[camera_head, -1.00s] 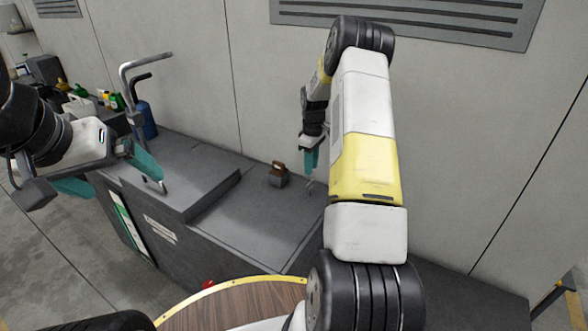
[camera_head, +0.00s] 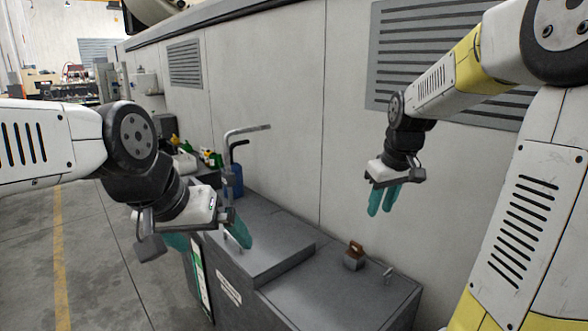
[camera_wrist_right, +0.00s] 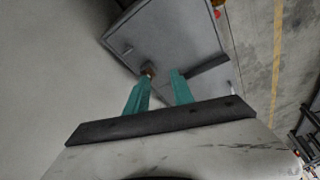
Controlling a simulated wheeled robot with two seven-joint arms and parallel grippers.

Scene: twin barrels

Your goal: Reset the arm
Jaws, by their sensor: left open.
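My left gripper (camera_head: 207,240) is in the left of the head view, its teal fingers wide apart and nothing between them. It is in front of the grey cabinet's raised part. My right gripper (camera_head: 383,200) is at the right, above the cabinet and near the wall, fingers pointing down and empty. In the right wrist view its two teal fingers (camera_wrist_right: 160,80) stand apart with a clear gap. The right forearm reaches in from the upper right.
A grey cabinet (camera_head: 340,298) stands along the wall. On it are a small grey block with a brown top (camera_head: 354,257), a small metal peg (camera_head: 388,273) and a bent metal pipe (camera_head: 228,150). Bottles stand behind. Open floor (camera_head: 95,260) lies at the left.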

